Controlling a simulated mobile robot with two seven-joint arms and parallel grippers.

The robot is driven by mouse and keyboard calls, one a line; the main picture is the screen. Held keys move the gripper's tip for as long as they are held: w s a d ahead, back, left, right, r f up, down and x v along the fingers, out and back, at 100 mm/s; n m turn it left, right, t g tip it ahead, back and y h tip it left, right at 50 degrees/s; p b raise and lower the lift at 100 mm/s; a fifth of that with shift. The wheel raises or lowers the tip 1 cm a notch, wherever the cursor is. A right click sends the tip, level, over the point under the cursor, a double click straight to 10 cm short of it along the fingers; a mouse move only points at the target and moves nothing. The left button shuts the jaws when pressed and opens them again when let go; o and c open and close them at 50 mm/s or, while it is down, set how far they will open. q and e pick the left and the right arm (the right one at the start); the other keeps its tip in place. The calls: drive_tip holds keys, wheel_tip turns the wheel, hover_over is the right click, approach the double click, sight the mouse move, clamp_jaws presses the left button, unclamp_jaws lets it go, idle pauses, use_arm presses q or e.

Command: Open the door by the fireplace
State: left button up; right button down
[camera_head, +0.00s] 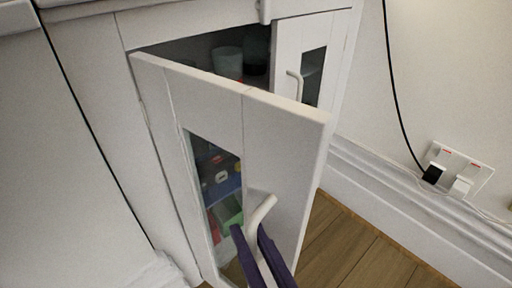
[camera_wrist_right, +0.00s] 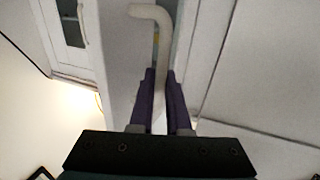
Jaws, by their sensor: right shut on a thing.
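The white cabinet door (camera_head: 270,140) with a glass pane stands partly open, swung out from the white cabinet. Its pale bar handle (camera_head: 263,211) is on the outer face near the free edge. My right gripper (camera_head: 252,232), with purple fingers, is shut on this handle. In the right wrist view the handle (camera_wrist_right: 150,12) rises from between the purple fingers (camera_wrist_right: 159,80), one on each side. A second white door (camera_head: 287,50) with its own handle (camera_head: 296,84) is shut at the right of the cabinet. My left gripper is not in view.
Cups (camera_head: 228,60) stand on the shelf inside the cabinet. Boxes (camera_head: 220,175) show through the glass. A wall socket (camera_head: 455,170) with plugs and a black cable (camera_head: 397,90) is at the right. Wooden floor (camera_head: 365,250) lies clear right of the door.

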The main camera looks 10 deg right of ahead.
drive_tip(key=shift+s+a, duration=0.25)
drive_tip(key=shift+a, duration=0.2)
drive_tip(key=c, duration=0.9)
unclamp_jaws()
drive_tip(key=shift+w, duration=0.1)
drive_tip(key=p+v, duration=0.2)
drive_tip(key=v, duration=0.8)
